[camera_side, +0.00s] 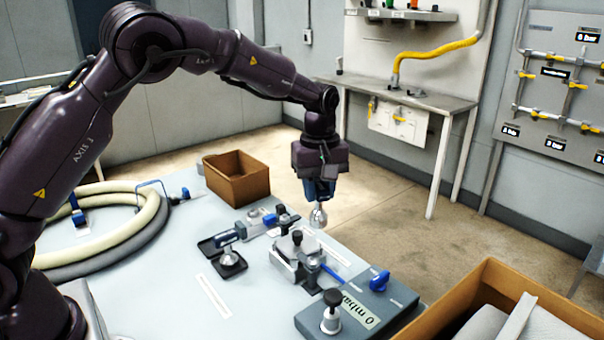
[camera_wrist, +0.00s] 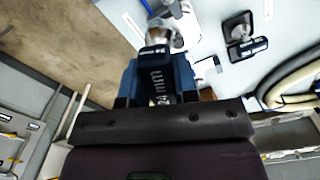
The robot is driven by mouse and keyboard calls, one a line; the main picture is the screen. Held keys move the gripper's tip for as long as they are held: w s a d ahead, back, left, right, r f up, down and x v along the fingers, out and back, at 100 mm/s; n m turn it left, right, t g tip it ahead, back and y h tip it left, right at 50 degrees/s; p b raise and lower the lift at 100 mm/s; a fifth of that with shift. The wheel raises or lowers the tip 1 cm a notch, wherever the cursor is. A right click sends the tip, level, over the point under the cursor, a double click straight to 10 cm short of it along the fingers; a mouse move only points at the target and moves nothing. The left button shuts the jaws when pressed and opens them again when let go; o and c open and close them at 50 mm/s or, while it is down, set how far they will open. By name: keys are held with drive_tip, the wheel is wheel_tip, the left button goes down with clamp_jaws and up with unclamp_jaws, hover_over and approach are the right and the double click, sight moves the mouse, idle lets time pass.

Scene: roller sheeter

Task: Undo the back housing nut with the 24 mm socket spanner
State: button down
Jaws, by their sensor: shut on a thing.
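My gripper (camera_side: 319,186) is shut on the 24 mm socket spanner (camera_side: 318,216), which points down with its shiny socket at the lower end. In the wrist view the dark blue spanner body (camera_wrist: 160,85) reads "24 mm", and its metal socket (camera_wrist: 160,32) shows beyond it. The small metal housing assembly (camera_side: 297,262) with a black knob stands on the table, below and left of the socket in the side view. The socket is above the table and appears apart from the housing. I cannot make out the back housing nut.
A black tray (camera_side: 233,270) with another tool stands left of the housing. A grey box reading "0 mbar" (camera_side: 356,312) is in front. A brown open box (camera_side: 237,182) is behind, and a larger carton (camera_side: 487,270) is at the right. Coiled hoses (camera_side: 125,250) lie at the left.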

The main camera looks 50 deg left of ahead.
drive_tip(key=s+d+f+m, duration=0.1)
drive_tip(key=s, duration=0.1)
hover_over(313, 259)
drive_tip(key=shift+m, duration=0.4)
drive_tip(key=shift+a+f, duration=0.1)
drive_tip(key=shift+f, duration=2.45)
drive_tip(key=shift+f, duration=1.4)
